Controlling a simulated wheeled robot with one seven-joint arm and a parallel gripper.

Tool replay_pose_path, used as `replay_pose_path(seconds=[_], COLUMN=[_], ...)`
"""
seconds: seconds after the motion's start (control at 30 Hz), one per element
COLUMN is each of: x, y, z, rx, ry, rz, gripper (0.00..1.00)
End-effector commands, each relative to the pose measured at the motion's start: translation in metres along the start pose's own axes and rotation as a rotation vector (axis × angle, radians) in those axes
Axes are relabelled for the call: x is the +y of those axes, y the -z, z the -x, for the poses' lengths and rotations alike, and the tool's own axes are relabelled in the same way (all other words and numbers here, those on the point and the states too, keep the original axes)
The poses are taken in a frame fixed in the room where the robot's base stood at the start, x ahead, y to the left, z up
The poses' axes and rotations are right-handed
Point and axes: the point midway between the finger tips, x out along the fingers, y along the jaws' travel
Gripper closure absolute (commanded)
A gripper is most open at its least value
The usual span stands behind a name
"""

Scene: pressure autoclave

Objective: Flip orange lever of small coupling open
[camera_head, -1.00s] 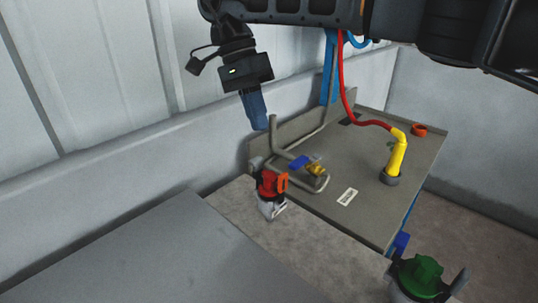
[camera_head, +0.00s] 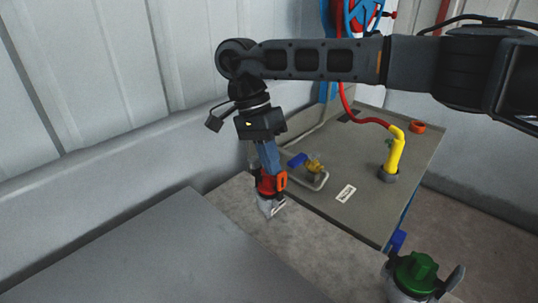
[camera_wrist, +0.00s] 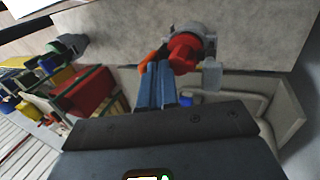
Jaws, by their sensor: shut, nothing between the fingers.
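The small coupling is a red body (camera_head: 267,186) with a grey-white lower end, at the near left edge of the bench in the head view. Its orange lever (camera_head: 282,180) is on the right side of the red body. In the wrist view the red coupling (camera_wrist: 183,52) is beyond the fingertips, with part of the orange lever (camera_wrist: 148,58) left of it. My gripper (camera_head: 270,170) is shut and empty, its blue fingers pointing down at the top of the coupling. It also shows in the wrist view (camera_wrist: 158,68). I cannot tell whether the fingertips touch it.
The bench top (camera_head: 365,165) holds a bent grey pipe (camera_head: 318,183) with a blue-handled brass valve (camera_head: 314,166), close right of the coupling. A yellow fitting (camera_head: 394,155) with a red hose stands farther right. A ridged wall is behind on the left.

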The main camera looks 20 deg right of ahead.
Motion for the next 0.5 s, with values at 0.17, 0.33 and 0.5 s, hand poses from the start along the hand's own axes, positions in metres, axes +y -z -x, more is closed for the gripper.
replay_pose_path(seconds=[0.17, 0.33, 0.5], x=[0.0001, 0.0016, 0.0045], y=[0.0, 0.0005, 0.0002], z=[0.0, -0.0006, -0.0011], rx=[0.0, 0.0, -0.001], ry=[0.001, 0.026, 0.085], rz=[0.0, -0.001, 0.001], gripper=[1.0, 1.0, 1.0])
